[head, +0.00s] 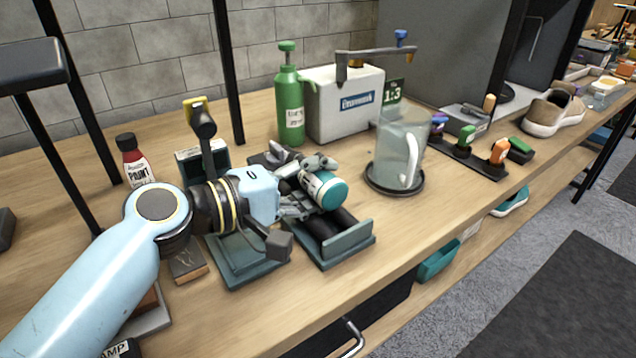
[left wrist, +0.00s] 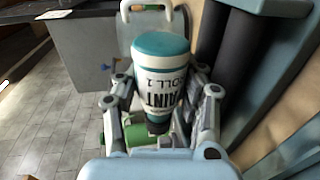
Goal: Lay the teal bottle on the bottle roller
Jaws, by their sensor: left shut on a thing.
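The teal bottle (head: 325,190) has a white label and a teal base. My left gripper (head: 299,200) is shut around its body and holds it tilted, just over the back part of the bottle roller (head: 347,241). In the left wrist view the bottle (left wrist: 161,72) sits between the two fingers of my left gripper (left wrist: 162,103), its label readable. The roller has dark cylinders in a grey-green frame; they also show beside the bottle in the left wrist view (left wrist: 238,65). I cannot tell whether the bottle touches the rollers. My right gripper is not in view.
A grey-green tray (head: 252,277) stands left of the roller. A clear pitcher (head: 398,150) on a dark round base stands to the right. A green pump bottle (head: 289,105) and a white box (head: 345,102) stand behind.

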